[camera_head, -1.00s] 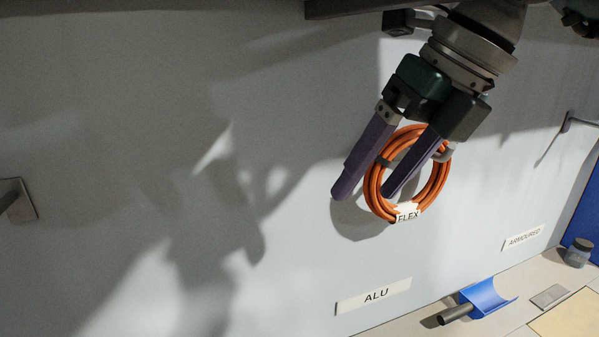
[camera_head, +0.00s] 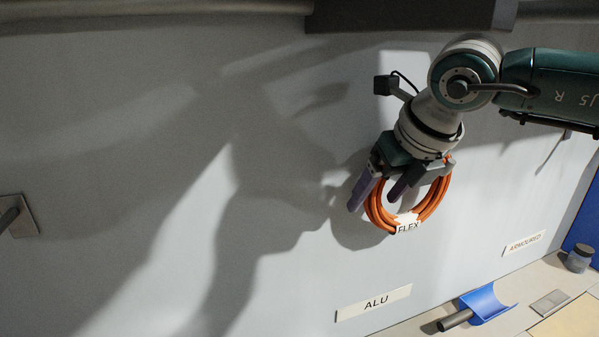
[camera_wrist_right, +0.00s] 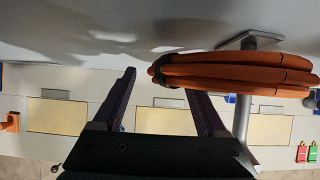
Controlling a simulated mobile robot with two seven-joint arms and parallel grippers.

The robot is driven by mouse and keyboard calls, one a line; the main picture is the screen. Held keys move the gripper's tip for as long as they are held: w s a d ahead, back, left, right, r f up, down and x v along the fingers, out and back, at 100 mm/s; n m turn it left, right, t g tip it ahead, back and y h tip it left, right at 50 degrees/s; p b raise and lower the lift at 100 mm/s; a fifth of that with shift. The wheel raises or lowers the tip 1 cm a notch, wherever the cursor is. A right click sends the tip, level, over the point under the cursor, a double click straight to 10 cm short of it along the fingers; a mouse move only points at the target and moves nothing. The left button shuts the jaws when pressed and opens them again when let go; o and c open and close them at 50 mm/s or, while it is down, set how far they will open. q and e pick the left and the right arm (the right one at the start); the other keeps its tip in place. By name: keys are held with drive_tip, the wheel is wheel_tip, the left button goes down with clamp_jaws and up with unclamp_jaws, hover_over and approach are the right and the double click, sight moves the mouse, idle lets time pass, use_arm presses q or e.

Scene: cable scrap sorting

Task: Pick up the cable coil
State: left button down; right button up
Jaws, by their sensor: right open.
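The orange cable coil (camera_head: 437,200) hangs against the pale wall, with a white FLEX tag at its lower edge. My right gripper (camera_head: 374,202) is open at the coil's left side, its purple fingers pointing down-left. The gripper body hides the coil's upper part. In the right wrist view the coil (camera_wrist_right: 240,72) is edge-on, with a dark tie at its left end. That end lies between the two fingertips of my right gripper (camera_wrist_right: 162,82) in the picture; I cannot tell whether they touch it. My left gripper is not in view.
A metal peg (camera_wrist_right: 244,115) stands by the coil in the wrist view. Another wall bracket (camera_head: 17,215) is at far left. ALU (camera_head: 374,302) and ARMOURED (camera_head: 524,243) labels are on the wall. Below are a blue scoop (camera_head: 487,303) and a small jar (camera_head: 579,258).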

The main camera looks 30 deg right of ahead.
drive_tip(key=shift+w+f, duration=0.1)
drive_tip(key=shift+f, duration=0.1)
clamp_jaws()
idle(0.5)
drive_tip(key=shift+r, duration=0.1)
